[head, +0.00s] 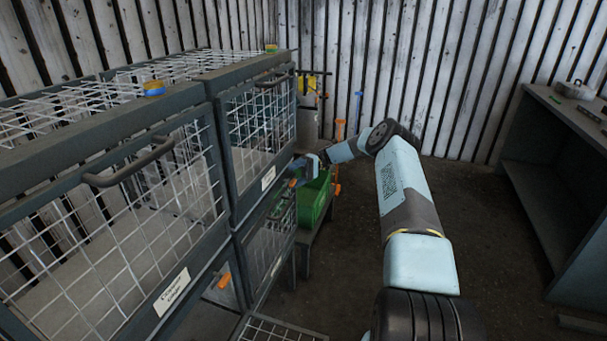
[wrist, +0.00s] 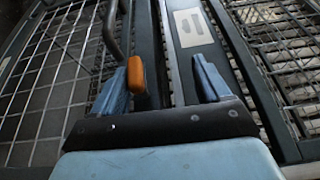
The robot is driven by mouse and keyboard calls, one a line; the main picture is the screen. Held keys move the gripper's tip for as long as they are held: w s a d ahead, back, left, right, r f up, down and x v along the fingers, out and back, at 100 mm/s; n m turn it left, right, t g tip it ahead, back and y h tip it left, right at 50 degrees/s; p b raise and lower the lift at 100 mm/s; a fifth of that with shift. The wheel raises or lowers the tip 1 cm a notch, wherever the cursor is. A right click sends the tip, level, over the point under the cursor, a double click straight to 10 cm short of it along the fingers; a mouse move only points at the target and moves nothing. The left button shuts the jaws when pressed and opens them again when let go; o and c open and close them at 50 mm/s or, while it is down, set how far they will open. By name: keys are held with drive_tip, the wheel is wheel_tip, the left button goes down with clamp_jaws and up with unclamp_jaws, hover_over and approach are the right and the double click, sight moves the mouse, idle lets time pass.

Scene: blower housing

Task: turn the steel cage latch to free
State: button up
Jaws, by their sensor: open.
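A bank of dark-framed wire-mesh cages (head: 222,170) fills the left of the head view. My gripper (head: 297,176) is at the far end of the bank, beside the cage fronts, and small there. In the wrist view my gripper (wrist: 167,75) is open, its two blue fingers apart over the dark frame bars between two mesh panels. An orange latch handle (wrist: 136,76) stands between the fingers, close beside the left one; whether they touch I cannot tell. The right finger is clear of it. I cannot read which cage is the steel one.
Another orange handle (head: 223,281) shows on a lower cage at left. Door handles (head: 130,168) stick out from the fronts. A green bin (head: 314,199) stands on a bench below my gripper. A workbench (head: 550,150) is at right, with open floor between.

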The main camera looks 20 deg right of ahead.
drive_tip(key=o, duration=0.4)
drive_tip(key=s+r, duration=0.1)
drive_tip(key=r, duration=0.1)
drive_tip(key=s+r, duration=0.2)
drive_tip(key=r, duration=0.1)
drive_tip(key=shift+s+a+r, duration=0.1)
drive_tip(key=shift+s+r, duration=0.2)
drive_tip(key=shift+s, duration=0.1)
drive_tip(key=s+r, duration=0.1)
drive_tip(key=s, duration=0.1)
drive_tip(key=s+r, duration=0.1)
drive_tip(key=s, duration=0.1)
drive_tip(key=s+r, duration=0.1)
drive_tip(key=s, duration=0.1)
drive_tip(key=shift+s+r, duration=0.25)
drive_tip(key=shift+r, duration=0.15)
drive_tip(key=c, duration=0.6)
drive_tip(key=s, duration=0.3)
drive_tip(key=shift+s+r, duration=0.2)
drive_tip(key=shift+r, duration=0.05)
drive_tip(key=shift+r, duration=0.1)
